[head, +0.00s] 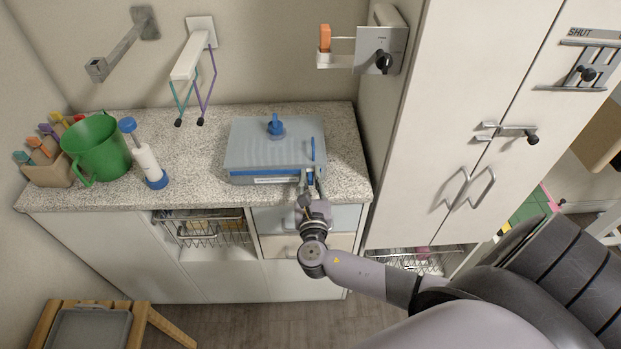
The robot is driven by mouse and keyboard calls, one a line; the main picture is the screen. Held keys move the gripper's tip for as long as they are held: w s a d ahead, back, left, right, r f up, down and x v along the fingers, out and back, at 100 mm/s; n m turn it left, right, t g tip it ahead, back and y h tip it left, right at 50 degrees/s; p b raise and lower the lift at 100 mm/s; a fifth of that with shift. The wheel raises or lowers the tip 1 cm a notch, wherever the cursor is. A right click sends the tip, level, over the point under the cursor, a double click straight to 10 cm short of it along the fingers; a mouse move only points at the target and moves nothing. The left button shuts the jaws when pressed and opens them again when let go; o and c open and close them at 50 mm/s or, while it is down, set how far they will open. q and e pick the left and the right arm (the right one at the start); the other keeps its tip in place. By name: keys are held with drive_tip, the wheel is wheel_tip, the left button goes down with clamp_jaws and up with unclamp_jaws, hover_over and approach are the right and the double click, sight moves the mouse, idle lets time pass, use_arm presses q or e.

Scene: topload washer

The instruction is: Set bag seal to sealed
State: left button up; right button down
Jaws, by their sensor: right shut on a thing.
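A flat grey-blue container (262,145) lies on the speckled counter, probably the bag with the seal. It has a round blue knob (275,126) on top, a thin upright blue piece near its right edge, and a pale label on its front. My right gripper (309,181) is at its front right corner, shut on a small blue tab (311,174) there. The fingers partly hide the tab, so I cannot tell whether the seal is open or sealed. My left gripper is not in view.
A tall white cabinet (420,150) closes off the right. Wire baskets (207,229) sit below the counter.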

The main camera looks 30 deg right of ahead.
sight(239, 172)
idle(0.3)
drive_tip(key=w+a+b, duration=0.1)
drive_tip(key=w+a, duration=0.2)
drive_tip(key=a, duration=0.2)
drive_tip(key=w+a+b, duration=0.2)
drive_tip(key=w+a, duration=0.1)
drive_tip(key=a, duration=0.2)
drive_tip(key=w+a+b, duration=0.1)
drive_tip(key=w+a, duration=0.2)
drive_tip(key=a, duration=0.2)
drive_tip(key=shift+w+a+b, duration=0.3)
drive_tip(key=shift+a, duration=0.1)
drive_tip(key=c, duration=1.6)
unclamp_jaws()
drive_tip(key=shift+c, duration=0.2)
drive_tip(key=v, duration=1.2)
